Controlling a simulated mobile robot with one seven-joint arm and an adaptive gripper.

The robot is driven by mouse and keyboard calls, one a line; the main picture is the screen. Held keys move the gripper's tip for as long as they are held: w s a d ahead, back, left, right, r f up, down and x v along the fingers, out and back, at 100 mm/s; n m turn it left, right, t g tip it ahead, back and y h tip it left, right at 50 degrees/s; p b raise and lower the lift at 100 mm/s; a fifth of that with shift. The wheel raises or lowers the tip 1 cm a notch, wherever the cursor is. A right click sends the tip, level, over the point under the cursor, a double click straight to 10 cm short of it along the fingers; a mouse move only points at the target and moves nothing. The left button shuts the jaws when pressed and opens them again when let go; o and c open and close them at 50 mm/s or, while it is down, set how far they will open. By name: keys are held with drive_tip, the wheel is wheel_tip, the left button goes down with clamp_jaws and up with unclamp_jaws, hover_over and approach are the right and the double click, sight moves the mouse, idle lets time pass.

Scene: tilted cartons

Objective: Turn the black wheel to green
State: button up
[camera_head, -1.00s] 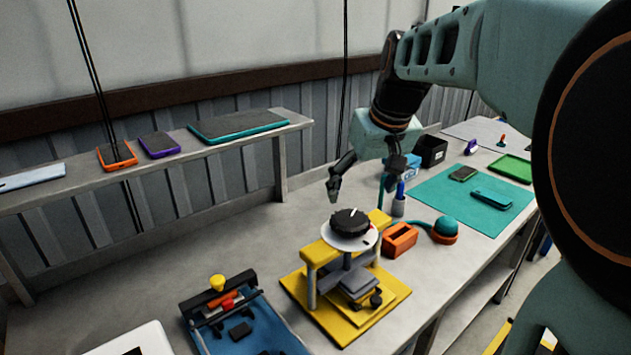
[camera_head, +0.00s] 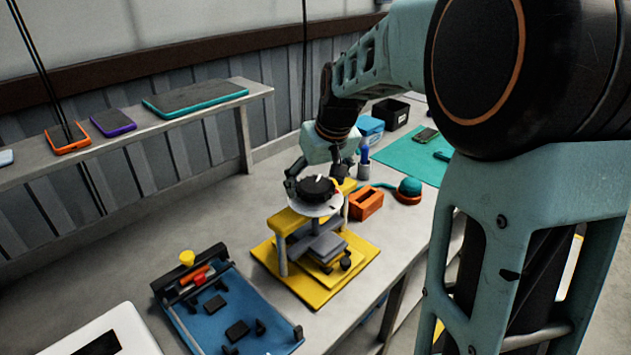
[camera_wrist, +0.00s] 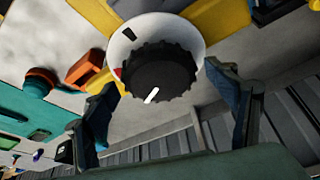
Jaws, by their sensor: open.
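The black wheel (camera_head: 317,187) is a ridged knob with a white pointer line, set on a white round dial plate (camera_head: 310,208). The plate sits on top of a yellow stand (camera_head: 291,222). In the wrist view the black wheel (camera_wrist: 158,72) fills the middle, its white line pointing toward the bottom. The white dial plate (camera_wrist: 190,30) shows a red mark at its left and a black mark at upper left. No green mark is clear. My gripper (camera_head: 315,181) is open, one finger on each side of the wheel; I cannot tell whether they touch it.
An orange box (camera_head: 366,204) and a teal ball on an orange base (camera_head: 409,190) stand right of the stand. A blue tray with small parts (camera_head: 230,312) lies at front left. A pen cup (camera_head: 364,170) is close behind my gripper.

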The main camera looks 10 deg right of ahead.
drive_tip(key=c, duration=1.2)
drive_tip(key=shift+o, duration=0.2)
drive_tip(key=shift+m, duration=0.6)
drive_tip(key=o, duration=1.2)
drive_tip(key=shift+c, duration=0.2)
drive_tip(key=shift+r, duration=0.1)
drive_tip(key=a+v, duration=0.1)
drive_tip(key=v, duration=1)
drive_tip(key=shift+s+d+r, duration=0.25)
drive_tip(key=shift+d+r, duration=0.05)
drive_tip(key=shift+r, duration=0.05)
